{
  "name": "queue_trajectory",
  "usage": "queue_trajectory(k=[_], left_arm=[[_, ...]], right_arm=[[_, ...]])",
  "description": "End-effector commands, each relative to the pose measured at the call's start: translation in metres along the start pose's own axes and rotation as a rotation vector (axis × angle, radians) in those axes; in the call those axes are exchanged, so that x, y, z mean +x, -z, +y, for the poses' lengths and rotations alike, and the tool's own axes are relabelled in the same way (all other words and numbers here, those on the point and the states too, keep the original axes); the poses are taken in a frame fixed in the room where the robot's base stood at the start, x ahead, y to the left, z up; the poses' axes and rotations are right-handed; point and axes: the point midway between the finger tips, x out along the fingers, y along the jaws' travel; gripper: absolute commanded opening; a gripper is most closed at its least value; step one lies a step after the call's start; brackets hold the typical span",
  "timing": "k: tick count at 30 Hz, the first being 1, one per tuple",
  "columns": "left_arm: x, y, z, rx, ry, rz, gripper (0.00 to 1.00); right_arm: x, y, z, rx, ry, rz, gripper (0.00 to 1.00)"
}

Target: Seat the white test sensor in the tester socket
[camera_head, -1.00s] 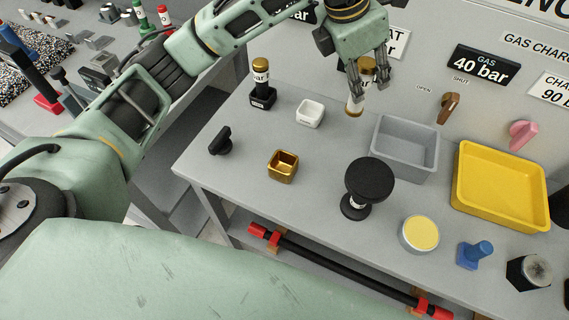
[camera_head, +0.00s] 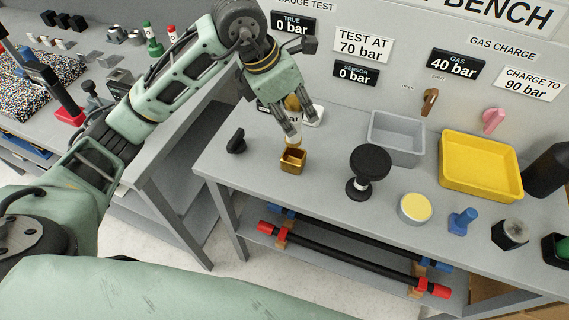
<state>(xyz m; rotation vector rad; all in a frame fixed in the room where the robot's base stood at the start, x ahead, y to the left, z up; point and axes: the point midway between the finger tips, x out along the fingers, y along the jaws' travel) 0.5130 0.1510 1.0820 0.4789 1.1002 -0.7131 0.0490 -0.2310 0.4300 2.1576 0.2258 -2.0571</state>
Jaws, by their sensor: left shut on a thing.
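My left gripper (camera_head: 287,121) is shut on the white test sensor (camera_head: 293,141), a small upright cylinder with a gold top and a white lower part. The fingers hide part of it. Its lower end is right over the square gold socket (camera_head: 292,160) on the bench; I cannot tell whether it has entered the opening. A white square socket (camera_head: 314,116) stands just behind, partly hidden by the gripper. My right gripper is not in view.
A black knob (camera_head: 236,142) stands left of the gold socket. To the right are a round black-topped stand (camera_head: 369,163), a grey bin (camera_head: 397,151) and a yellow tray (camera_head: 481,190). The bench's front edge is close to the gold socket.

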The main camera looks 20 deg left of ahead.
Motion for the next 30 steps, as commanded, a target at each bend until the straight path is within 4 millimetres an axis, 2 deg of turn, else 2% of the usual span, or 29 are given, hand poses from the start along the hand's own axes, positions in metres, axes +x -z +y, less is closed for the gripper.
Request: queue_trajectory(k=[2,4,9,12,15,18,24,30], left_arm=[[0.012,0.008,-0.001,-0.001,0.004,0.006,0.0],[0.024,0.013,-0.001,-0.002,0.004,0.005,0.0],[0.044,0.02,0.0,-0.001,0.002,0.002,0.0],[0.053,0.024,-0.001,-0.001,0.003,0.003,0.0],[0.067,0.03,-0.001,-0.002,0.004,0.004,0.0],[0.08,0.035,-0.001,-0.002,0.003,0.003,0.0],[0.086,0.036,0.0,0.001,-0.001,-0.001,0.0],[0.088,0.038,0.0,0.001,0.0,0.0,0.0]], right_arm=[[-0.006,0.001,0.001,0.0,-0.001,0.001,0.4],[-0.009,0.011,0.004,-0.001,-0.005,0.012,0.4],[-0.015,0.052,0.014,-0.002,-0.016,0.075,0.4],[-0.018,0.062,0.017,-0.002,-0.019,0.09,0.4],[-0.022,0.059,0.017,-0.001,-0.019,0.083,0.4],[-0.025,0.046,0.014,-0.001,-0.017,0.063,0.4],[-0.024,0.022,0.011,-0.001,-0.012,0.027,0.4],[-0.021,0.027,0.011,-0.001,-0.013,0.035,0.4]])
